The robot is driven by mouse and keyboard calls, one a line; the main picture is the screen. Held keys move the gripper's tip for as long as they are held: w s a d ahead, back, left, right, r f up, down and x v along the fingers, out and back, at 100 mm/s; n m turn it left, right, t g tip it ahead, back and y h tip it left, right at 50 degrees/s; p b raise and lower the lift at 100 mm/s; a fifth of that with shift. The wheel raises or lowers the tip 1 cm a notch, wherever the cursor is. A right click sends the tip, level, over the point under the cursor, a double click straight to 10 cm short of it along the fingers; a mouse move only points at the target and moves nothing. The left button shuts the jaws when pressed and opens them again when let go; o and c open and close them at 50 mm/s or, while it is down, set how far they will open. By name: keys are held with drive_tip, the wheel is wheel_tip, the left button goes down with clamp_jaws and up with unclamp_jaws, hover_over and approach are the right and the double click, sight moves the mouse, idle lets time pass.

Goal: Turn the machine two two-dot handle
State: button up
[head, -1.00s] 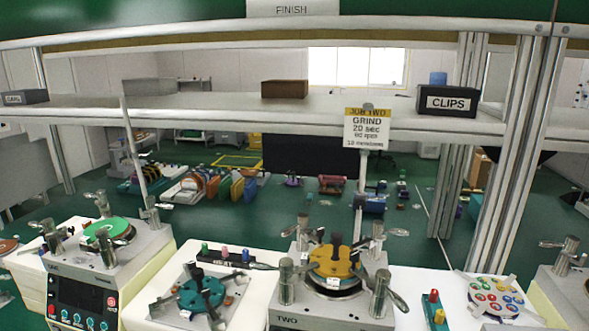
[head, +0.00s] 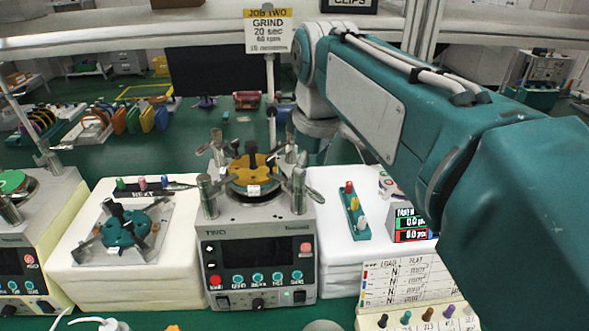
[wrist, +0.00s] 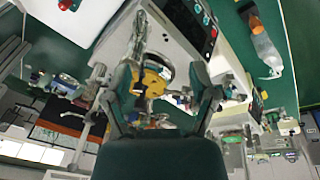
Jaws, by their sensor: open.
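Machine two (head: 255,235) stands mid-picture in the head view, with its label "TWO" and a button panel on the front. A yellow round fixture (head: 253,180) sits on its top; it also shows in the wrist view (wrist: 152,82). Metal posts with lever handles stand around the fixture, such as the front left one (head: 208,195) and the front right one (head: 300,190). I cannot make out dots on any handle. My gripper (wrist: 161,82) is open and empty in the wrist view, its fingers framing the fixture from above. The head view does not show the gripper.
My arm crosses the right of the head view. Left of the machine, a teal fixture (head: 124,228) lies on a white block. A teal strip with coloured pegs (head: 355,212) lies to the right. A shelf (head: 150,30) with a "JOB TWO" sign (head: 268,30) runs behind.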

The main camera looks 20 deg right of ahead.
sight(305, 188)
drive_tip(key=w+r+n+g, duration=0.25)
drive_tip(key=w+n, duration=0.25)
drive_tip(key=w, duration=0.4)
drive_tip(key=f, duration=1)
drive_tip(key=shift+s+d+f, duration=0.1)
drive_tip(key=shift+d+f, duration=0.05)
drive_tip(key=shift+d, duration=0.25)
clamp_jaws()
